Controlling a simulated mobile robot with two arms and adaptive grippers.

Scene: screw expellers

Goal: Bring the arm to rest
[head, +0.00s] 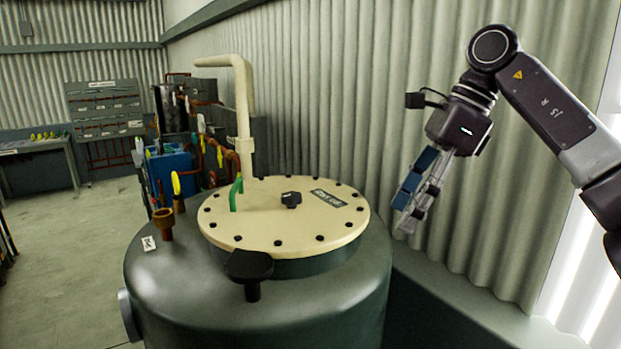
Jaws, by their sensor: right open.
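My right arm (550,105) comes in from the right edge and bends down at its elbow. My right gripper (405,222) hangs from it, fingers pointing down and to the left. It is open and I see nothing between its fingers. In the picture it is just right of the tank's cream lid and in front of the corrugated wall. My left gripper is not in view.
A dark green tank (265,310) fills the lower middle. Its round cream lid (260,235) carries a black knob (291,199), a green handle (237,192) and bolts. A cream pipe (244,120) rises behind. A corrugated wall (330,90) runs behind my arm. Open floor (70,270) lies left.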

